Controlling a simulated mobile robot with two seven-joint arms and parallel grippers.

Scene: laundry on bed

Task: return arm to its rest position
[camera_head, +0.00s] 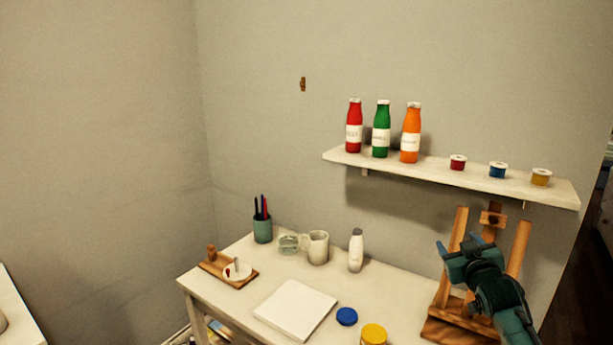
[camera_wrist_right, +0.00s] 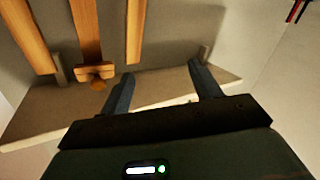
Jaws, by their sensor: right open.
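My right gripper (camera_head: 456,243) is at the right of the head view, raised in front of the wooden easel (camera_head: 459,222). It is open. In the right wrist view its two fingers (camera_wrist_right: 163,88) stand apart with nothing between them. The wall shelf (camera_wrist_right: 40,125) lies beyond the fingers there, and the easel's wooden bars (camera_wrist_right: 85,25) show at the upper left. My left gripper is not in view.
A white table (camera_head: 215,283) holds a cup of pens (camera_head: 263,229), a mug (camera_head: 318,248), a white bottle (camera_head: 356,251), a pad (camera_head: 295,309), and blue (camera_head: 347,316) and yellow jars (camera_head: 373,335). The shelf (camera_head: 545,190) above holds three bottles (camera_head: 382,130) and three small paint pots (camera_head: 497,171).

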